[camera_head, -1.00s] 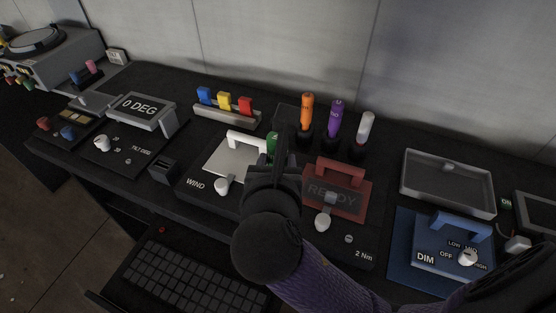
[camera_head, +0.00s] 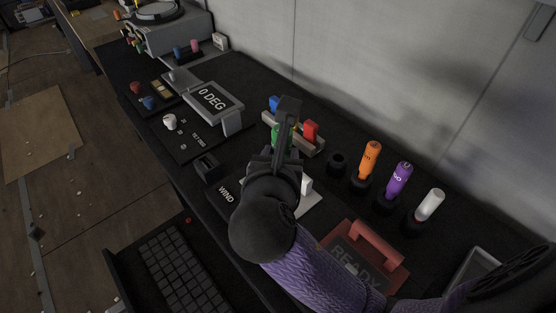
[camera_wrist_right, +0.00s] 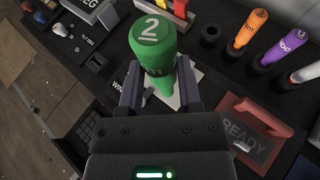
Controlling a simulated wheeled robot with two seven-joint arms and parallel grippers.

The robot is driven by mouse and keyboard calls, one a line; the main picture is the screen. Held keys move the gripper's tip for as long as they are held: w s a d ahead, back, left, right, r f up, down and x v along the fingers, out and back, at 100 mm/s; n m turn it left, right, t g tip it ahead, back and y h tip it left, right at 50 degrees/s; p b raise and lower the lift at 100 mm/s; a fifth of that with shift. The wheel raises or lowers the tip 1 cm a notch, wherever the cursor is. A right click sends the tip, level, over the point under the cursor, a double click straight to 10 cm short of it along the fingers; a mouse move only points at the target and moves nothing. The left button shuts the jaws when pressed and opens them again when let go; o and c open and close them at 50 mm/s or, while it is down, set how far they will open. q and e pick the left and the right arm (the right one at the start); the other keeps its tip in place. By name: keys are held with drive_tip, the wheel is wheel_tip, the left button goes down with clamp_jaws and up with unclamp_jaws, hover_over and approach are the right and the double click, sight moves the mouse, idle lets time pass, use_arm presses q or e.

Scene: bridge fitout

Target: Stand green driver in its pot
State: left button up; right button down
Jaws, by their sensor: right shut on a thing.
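The green driver (camera_wrist_right: 158,45), marked with a 2 on its end, is held between the fingers of my right gripper (camera_wrist_right: 159,82). In the head view, only a bit of the green driver (camera_head: 281,138) shows behind my right gripper (camera_head: 284,125). An empty black pot (camera_head: 337,163) stands at the left end of a row of pots, to the right of my gripper; it also shows in the right wrist view (camera_wrist_right: 211,35). The driver is apart from this pot. My left gripper is out of view.
The orange driver (camera_head: 370,159), purple driver (camera_head: 398,178) and white driver (camera_head: 430,204) stand in pots beside the empty one. A rack with blue, yellow and red pieces (camera_head: 311,131) is behind my gripper. A red-handled READY panel (camera_head: 365,255) lies in front.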

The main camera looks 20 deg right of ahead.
drive_tip(key=w+d+r+m+g+h+p, duration=0.3)
drive_tip(key=w+d+m+g+p, duration=0.15)
drive_tip(key=d, duration=0.55)
drive_tip(key=w+d+r+m+g+h+p, duration=0.25)
drive_tip(key=w+d+p, duration=0.35)
drive_tip(key=d, duration=0.4)
wheel_tip(320, 180, down, 15)
drive_tip(key=m+b, duration=0.1)
drive_tip(key=b, duration=0.9)
drive_tip(key=shift+s+r, duration=0.15)
drive_tip(key=shift+s, duration=0.05)
drive_tip(key=shift+d, duration=0.1)
